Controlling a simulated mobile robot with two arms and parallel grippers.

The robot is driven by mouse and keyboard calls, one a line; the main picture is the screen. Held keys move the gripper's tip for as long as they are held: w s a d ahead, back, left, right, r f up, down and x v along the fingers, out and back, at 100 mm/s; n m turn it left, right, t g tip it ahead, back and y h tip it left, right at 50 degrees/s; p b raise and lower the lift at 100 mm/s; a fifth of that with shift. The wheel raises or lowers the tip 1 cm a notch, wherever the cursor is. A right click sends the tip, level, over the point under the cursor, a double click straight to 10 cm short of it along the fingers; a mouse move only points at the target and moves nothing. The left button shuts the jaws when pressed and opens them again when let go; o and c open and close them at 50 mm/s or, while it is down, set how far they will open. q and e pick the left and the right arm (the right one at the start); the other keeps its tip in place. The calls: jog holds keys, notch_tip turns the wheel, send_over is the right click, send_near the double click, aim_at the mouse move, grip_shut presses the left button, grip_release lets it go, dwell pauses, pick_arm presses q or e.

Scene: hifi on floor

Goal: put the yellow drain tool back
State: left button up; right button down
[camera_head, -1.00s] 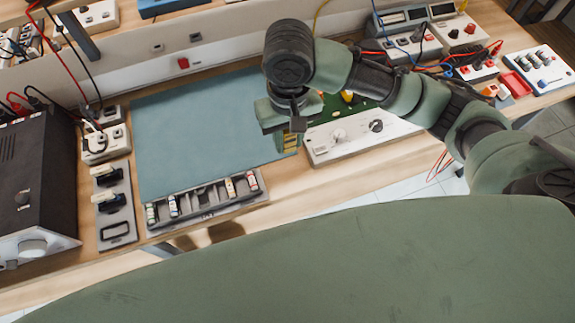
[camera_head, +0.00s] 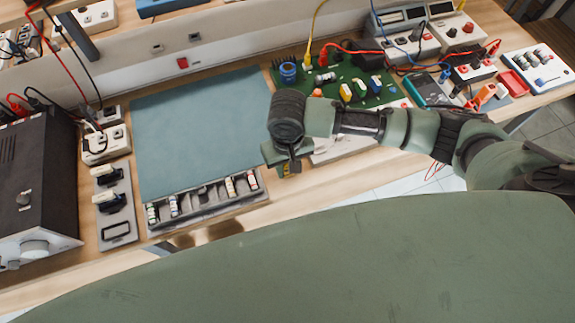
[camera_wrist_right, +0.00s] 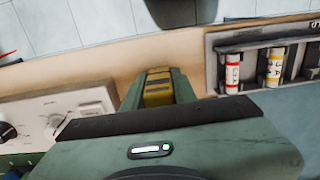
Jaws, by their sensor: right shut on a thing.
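The yellow drain tool (camera_head: 292,168), yellow with dark bands, is mostly hidden in the head view. The right wrist view shows its end (camera_wrist_right: 158,88) between the two green fingers. My right gripper (camera_head: 285,166) is shut on it, over the table's front strip. A grey rack (camera_head: 208,214) lies left of the gripper in the head view, at the front of the blue-green mat. Small banded cylinders sit in its end slots and its middle looks empty. The rack (camera_wrist_right: 211,70) is at the right in the wrist view, apart from the tool. My left gripper is out of view.
A white panel with knobs (camera_head: 330,154) is close to the gripper's right, partly behind my arm. A green circuit board (camera_head: 335,75) with upright parts and cables lies behind. A black box (camera_head: 38,180) stands at the left. The blue-green mat (camera_head: 195,125) is clear.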

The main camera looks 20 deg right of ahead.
jog(key=c, duration=1.1)
grip_release()
notch_tip(320, 180, up, 12)
jog(key=shift+r+b, duration=0.1)
jog(key=shift+b, duration=0.45)
